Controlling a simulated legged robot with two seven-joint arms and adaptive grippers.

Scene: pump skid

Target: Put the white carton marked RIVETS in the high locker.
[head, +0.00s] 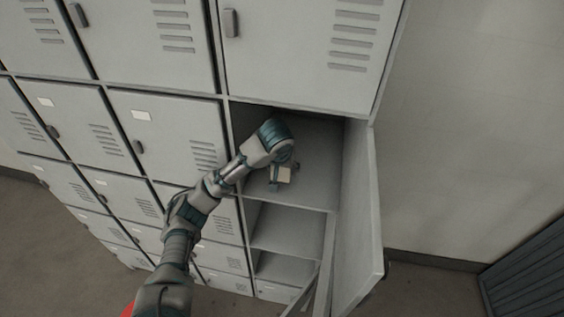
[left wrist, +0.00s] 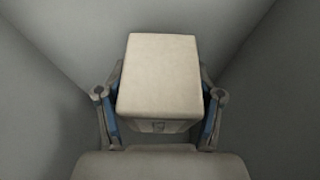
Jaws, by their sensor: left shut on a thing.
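The white carton (left wrist: 160,78) is between the fingers of my left gripper (left wrist: 160,112) in the left wrist view, one finger on each side. A small dark mark shows on its near face, too small to read. In the head view, the carton (head: 283,174) is inside the open locker compartment (head: 318,150), close above or on its floor; I cannot tell which. My left gripper (head: 281,177) is shut on it there, partly hidden by my wrist. The locker door (head: 360,215) hangs open on the right. My right gripper is not in view.
Closed grey locker doors (head: 165,135) fill the left and top. Below the open compartment are more open shelves (head: 285,228). A plain wall (head: 470,120) and a dark slatted unit (head: 530,280) are on the right. The compartment around the carton looks empty.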

